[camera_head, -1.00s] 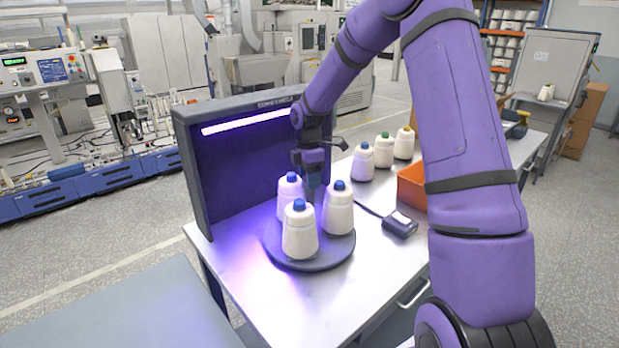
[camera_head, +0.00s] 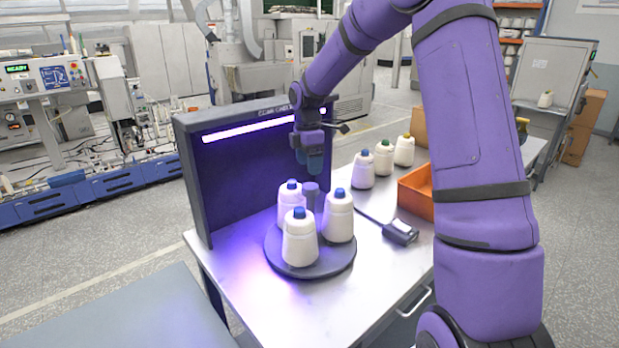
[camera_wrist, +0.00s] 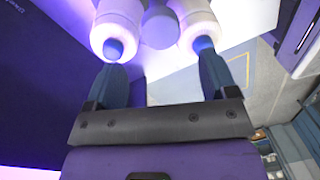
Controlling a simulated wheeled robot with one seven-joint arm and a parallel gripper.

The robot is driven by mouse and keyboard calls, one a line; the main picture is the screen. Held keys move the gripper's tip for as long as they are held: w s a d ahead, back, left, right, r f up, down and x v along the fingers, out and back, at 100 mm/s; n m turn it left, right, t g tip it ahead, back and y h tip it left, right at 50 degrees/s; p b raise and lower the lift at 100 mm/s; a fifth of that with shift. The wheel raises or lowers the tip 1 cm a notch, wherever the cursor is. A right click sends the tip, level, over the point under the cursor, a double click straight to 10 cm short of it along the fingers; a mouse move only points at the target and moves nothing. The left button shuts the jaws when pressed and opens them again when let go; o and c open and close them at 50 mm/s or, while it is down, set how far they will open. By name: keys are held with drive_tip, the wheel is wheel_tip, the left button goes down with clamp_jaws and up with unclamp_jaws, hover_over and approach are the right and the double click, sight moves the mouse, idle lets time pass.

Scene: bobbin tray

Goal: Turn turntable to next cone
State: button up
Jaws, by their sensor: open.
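The dark round turntable (camera_head: 312,262) stands on the table in front of the lit inspection booth (camera_head: 240,165). Three white cones with blue tips stand upright on it: a front cone (camera_head: 299,240), a right cone (camera_head: 339,217) and a back left cone (camera_head: 290,206). A grey centre knob (camera_head: 311,192) rises between them. My gripper (camera_head: 313,172) is above the knob, apart from it. In the wrist view the fingers of my gripper (camera_wrist: 160,78) are spread and empty. That view also shows the knob (camera_wrist: 159,30) between two cones, beyond the fingertips.
An orange bin (camera_head: 416,190) and several more cones (camera_head: 384,157) stand further back on the table (camera_head: 352,283). The table's front part is clear.

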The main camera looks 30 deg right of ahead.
drive_tip(key=shift+w+r, duration=0.15)
drive_tip(key=shift+r, duration=1.75)
drive_tip(key=s+a+r+m+t, duration=0.1)
drive_tip(key=s+a+r+m, duration=0.1)
drive_tip(key=s+r+m, duration=0.3)
drive_tip(key=s+a+r+t+h, duration=0.1)
drive_tip(key=s+a+r, duration=0.15)
drive_tip(key=s, duration=0.35)
drive_tip(key=s+a+r+m+t, duration=0.1)
drive_tip(key=s+a+r+m, duration=0.15)
drive_tip(key=s+r, duration=0.3)
drive_tip(key=s+a+m+t, duration=0.2)
drive_tip(key=s+m, duration=0.7)
drive_tip(key=s, duration=1.1)
drive_tip(key=shift+f+t+y, duration=0.25)
drive_tip(key=shift+t+y, duration=0.15)
drive_tip(key=shift+t, duration=0.3)
